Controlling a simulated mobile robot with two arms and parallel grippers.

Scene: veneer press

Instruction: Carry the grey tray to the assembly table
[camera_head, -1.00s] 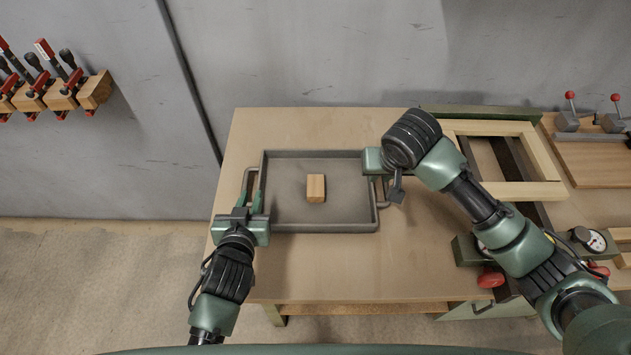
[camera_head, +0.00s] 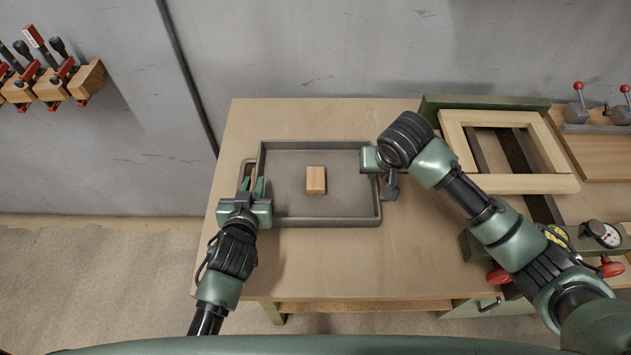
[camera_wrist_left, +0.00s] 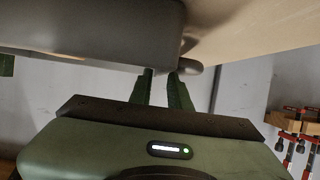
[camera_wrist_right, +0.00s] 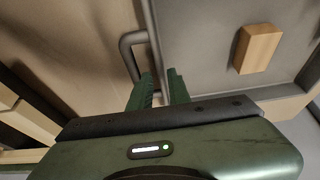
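The grey tray (camera_head: 340,200) lies flat on the light wooden bench (camera_head: 420,250) with a small wooden block (camera_head: 316,180) inside. It has a handle on its left and right sides. My left gripper (camera_head: 252,184) is at the left handle (camera_head: 243,172). In the left wrist view its fingers (camera_wrist_left: 160,72) are apart beneath the tray's edge (camera_wrist_left: 80,40); their contact with the handle is unclear.
A wooden frame (camera_head: 520,184) lies right of the tray, near a gauge (camera_head: 603,234) and red knobs. Red-handled clamps (camera_head: 50,88) hang on the wall (camera_head: 300,50) at left. The bench in front of the tray is clear.

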